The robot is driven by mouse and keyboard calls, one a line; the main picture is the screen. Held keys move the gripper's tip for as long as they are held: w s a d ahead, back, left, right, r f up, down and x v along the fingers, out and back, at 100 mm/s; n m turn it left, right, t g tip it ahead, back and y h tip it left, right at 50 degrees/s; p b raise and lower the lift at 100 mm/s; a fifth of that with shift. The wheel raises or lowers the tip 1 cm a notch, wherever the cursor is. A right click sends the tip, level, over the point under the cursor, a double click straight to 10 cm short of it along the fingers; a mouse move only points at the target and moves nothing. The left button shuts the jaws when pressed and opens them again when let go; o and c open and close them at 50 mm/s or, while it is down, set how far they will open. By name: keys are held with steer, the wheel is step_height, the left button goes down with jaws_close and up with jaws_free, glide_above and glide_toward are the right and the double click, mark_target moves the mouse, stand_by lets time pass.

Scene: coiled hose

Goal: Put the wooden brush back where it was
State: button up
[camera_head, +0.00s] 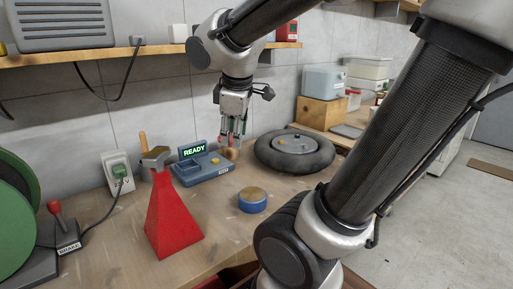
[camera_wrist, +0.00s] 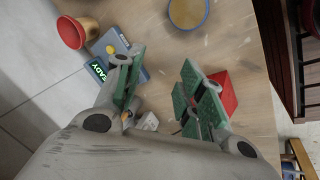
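My gripper (camera_head: 232,140) hangs above the bench, just right of the blue device marked READY (camera_head: 203,165). In the wrist view its green-padded fingers (camera_wrist: 165,92) stand apart with nothing clearly held between them. No brush can be made out for certain. A short wooden handle (camera_head: 143,143) stands up beside the grey top of the red tapered stand (camera_head: 173,215); I cannot tell if it is the brush.
A blue tin with a tan top (camera_head: 252,200) sits right of the red stand. A black tyre-like ring (camera_head: 295,152) lies further right. A green reel (camera_head: 15,215) and a red-knobbed lever (camera_head: 62,225) are at the left.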

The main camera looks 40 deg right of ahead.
steer(key=s+f+m+y, duration=0.1)
steer(key=s+m, duration=0.7)
steer(key=s, duration=0.1)
steer(key=shift+s+m+y, duration=0.25)
steer(key=shift+m+y, duration=0.05)
